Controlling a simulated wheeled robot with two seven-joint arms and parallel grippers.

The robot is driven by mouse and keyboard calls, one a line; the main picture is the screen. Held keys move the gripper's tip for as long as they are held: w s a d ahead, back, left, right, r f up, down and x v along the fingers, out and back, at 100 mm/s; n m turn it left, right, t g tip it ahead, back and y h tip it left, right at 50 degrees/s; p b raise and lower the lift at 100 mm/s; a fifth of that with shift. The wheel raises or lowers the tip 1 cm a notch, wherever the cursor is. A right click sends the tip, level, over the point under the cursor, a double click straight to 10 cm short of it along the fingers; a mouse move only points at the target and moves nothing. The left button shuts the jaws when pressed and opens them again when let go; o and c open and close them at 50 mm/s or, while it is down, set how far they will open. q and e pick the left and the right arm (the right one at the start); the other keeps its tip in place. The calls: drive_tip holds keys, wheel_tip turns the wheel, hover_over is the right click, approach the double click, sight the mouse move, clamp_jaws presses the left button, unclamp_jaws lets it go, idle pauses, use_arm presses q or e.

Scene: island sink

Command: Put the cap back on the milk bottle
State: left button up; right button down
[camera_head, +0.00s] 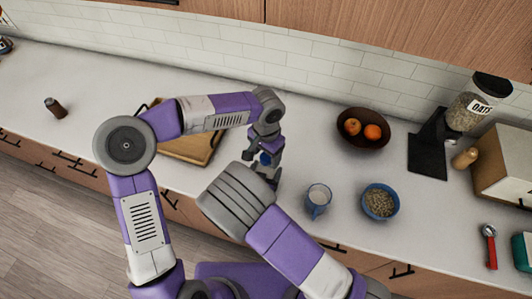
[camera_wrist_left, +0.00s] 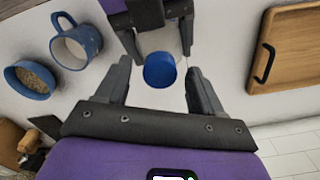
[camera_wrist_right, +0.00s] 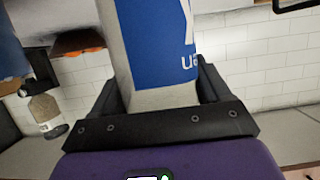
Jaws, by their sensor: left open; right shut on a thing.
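The blue cap (camera_wrist_left: 159,70) shows from above in the left wrist view, at the mouth end of the milk bottle; I cannot tell how firmly it sits. My left gripper (camera_wrist_left: 158,82) is open, with one finger on each side of the cap and gaps beside it. In the head view, a bit of blue shows by the left gripper (camera_head: 265,156). My right gripper (camera_wrist_right: 155,90) is shut on the milk bottle (camera_wrist_right: 160,45), which has a white body and a blue label. The bottle is mostly hidden in the head view by my arms.
A blue mug (camera_head: 318,201) and a blue bowl of grain (camera_head: 380,203) stand right of the grippers. A dark fruit bowl (camera_head: 363,130) is behind. A wooden board (camera_head: 190,148) lies to the left. A small brown bottle (camera_head: 55,107) stands far left, with clear counter around it.

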use_arm(q)
drive_tip(key=shift+r, duration=0.1)
wheel_tip(320, 180, up, 12)
idle(0.4)
use_arm(e)
unclamp_jaws()
drive_tip(key=shift+s, duration=0.1)
use_arm(q)
drive_tip(key=shift+f, duration=0.3)
use_arm(e)
drive_tip(key=v, duration=0.7)
drive_tip(key=shift+s, duration=0.15)
drive_tip(key=shift+r, duration=0.15)
